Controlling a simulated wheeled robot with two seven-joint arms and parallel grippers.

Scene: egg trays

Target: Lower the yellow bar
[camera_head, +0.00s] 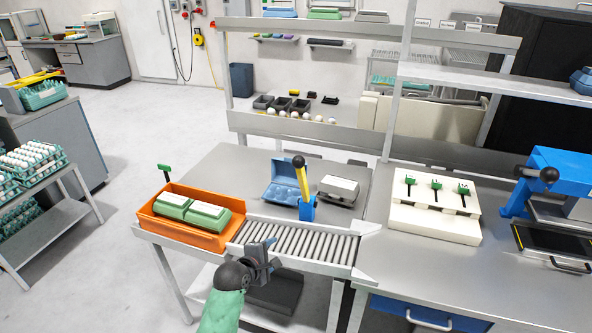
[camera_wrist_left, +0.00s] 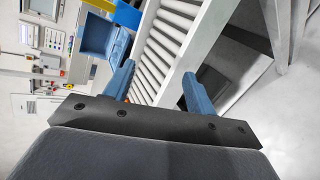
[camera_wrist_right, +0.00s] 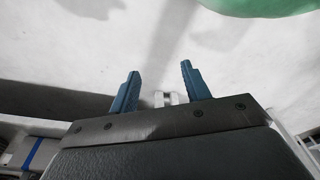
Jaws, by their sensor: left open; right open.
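The yellow bar (camera_head: 303,182) is a lever with a black knob on top. It stands nearly upright, leaning slightly, on a blue base (camera_head: 307,209) behind the roller conveyor (camera_head: 300,240). In the left wrist view part of the yellow bar (camera_wrist_left: 103,5) shows at the top edge, beside the blue base (camera_wrist_left: 127,14). My left gripper (camera_head: 273,253) is open and empty over the conveyor's front edge, apart from the bar. Its fingers also show in the left wrist view (camera_wrist_left: 158,76). My right gripper (camera_wrist_right: 160,72) is open and empty above pale floor, out of the head view.
An orange bin (camera_head: 183,236) with green egg cartons stands left of the conveyor. An open blue carton (camera_head: 280,184) lies behind it, left of the bar. A grey-white carton (camera_head: 339,188) is to the bar's right. A white block (camera_head: 432,225) with green-topped tools stands further right.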

